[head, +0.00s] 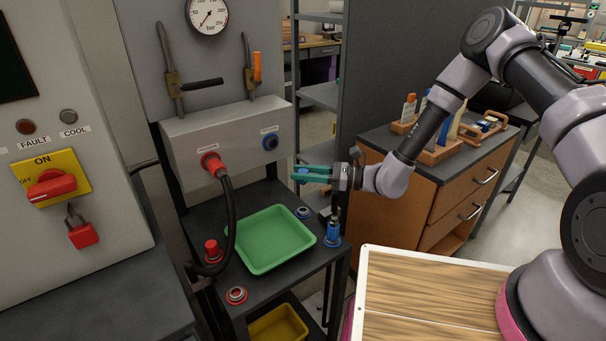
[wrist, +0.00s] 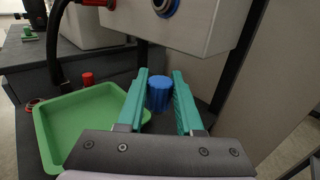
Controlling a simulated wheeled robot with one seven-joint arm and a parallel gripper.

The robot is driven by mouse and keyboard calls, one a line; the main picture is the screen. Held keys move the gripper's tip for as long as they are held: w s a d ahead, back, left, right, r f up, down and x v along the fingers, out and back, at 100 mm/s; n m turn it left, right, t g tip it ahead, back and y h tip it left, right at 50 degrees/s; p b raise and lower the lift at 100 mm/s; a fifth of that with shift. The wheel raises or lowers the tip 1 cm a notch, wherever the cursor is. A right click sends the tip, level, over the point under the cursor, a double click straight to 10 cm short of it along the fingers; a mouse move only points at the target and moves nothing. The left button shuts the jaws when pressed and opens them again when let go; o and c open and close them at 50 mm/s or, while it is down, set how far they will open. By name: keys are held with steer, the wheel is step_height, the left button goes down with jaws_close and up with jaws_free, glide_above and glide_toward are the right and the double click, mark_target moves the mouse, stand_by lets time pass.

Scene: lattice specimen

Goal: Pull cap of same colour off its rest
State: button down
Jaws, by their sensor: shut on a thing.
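My gripper (head: 300,174), with teal fingers, reaches in from the right and also shows in the wrist view (wrist: 160,76). It is shut on a ribbed blue cap (wrist: 159,95), which sits between the fingertips and is mostly hidden in the head view. The cap is held in the air, apart from the bench, in front of the blue port (head: 270,142) on the grey panel. A blue ring rest (head: 303,212) on the bench below is bare. A red cap (head: 211,247) stands at the bench's left side; it also shows in the wrist view (wrist: 88,79).
A black hose with a red connector (head: 211,162) is plugged into the panel and hangs left of the green tray (head: 264,269). A red ring rest (head: 237,295) is at the front. A blue and silver fitting (head: 333,232) stands upright at the bench's right edge.

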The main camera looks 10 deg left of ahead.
mark_target(303, 170)
steer(key=shift+r, duration=0.45)
steer(key=shift+r, duration=2.1)
